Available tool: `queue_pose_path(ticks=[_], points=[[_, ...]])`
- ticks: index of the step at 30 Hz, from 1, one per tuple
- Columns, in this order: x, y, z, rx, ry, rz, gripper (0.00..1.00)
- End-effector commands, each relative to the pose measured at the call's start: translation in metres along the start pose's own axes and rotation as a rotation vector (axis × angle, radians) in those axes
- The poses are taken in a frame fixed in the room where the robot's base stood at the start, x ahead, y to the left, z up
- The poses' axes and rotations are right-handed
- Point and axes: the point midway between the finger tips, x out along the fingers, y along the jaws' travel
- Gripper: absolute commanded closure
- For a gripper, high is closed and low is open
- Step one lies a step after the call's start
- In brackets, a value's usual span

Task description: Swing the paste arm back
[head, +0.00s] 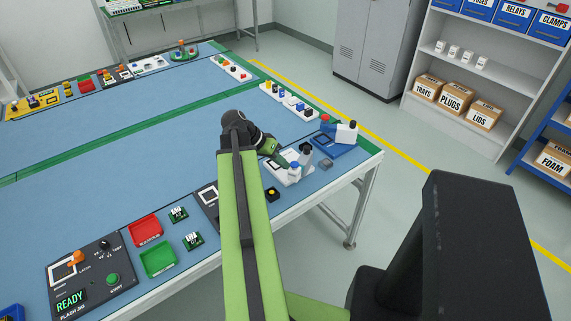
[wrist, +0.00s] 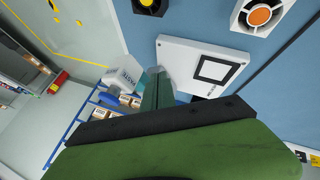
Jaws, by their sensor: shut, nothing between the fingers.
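The paste station is a white plate (head: 283,179) at the near right part of the table. In the wrist view the plate (wrist: 190,55) carries a black square frame. A white part marked PASTE (wrist: 125,76), with blue at its lower end, shows just left of my fingers. In the head view a white and blue part (head: 294,169) and a grey post (head: 306,152) stand at the plate's right side. My gripper (head: 284,161) is shut and empty, low over the plate and close beside the paste part (wrist: 157,85). I cannot tell whether they touch.
A blue station with a white block (head: 346,132) stands at the table corner beyond. A small black block with a yellow button (head: 272,194) lies in front. Red (head: 145,229) and green (head: 159,259) trays and the flash jig (head: 95,275) are at the near left. The blue table middle is clear.

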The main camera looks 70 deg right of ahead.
Motion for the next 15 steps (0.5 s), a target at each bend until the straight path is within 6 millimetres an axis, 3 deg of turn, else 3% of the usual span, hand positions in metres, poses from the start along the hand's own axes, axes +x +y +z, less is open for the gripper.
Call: queue_pose_path(ticks=[2, 4, 9, 15], points=[[-0.007, -0.018, -0.003, -0.006, 0.007, -0.005, 1.00], [-0.036, -0.011, -0.007, -0.007, 0.008, -0.006, 1.00], [-0.079, -0.010, -0.005, -0.007, 0.008, -0.007, 1.00], [-0.105, -0.013, -0.002, -0.007, 0.009, -0.008, 1.00]])
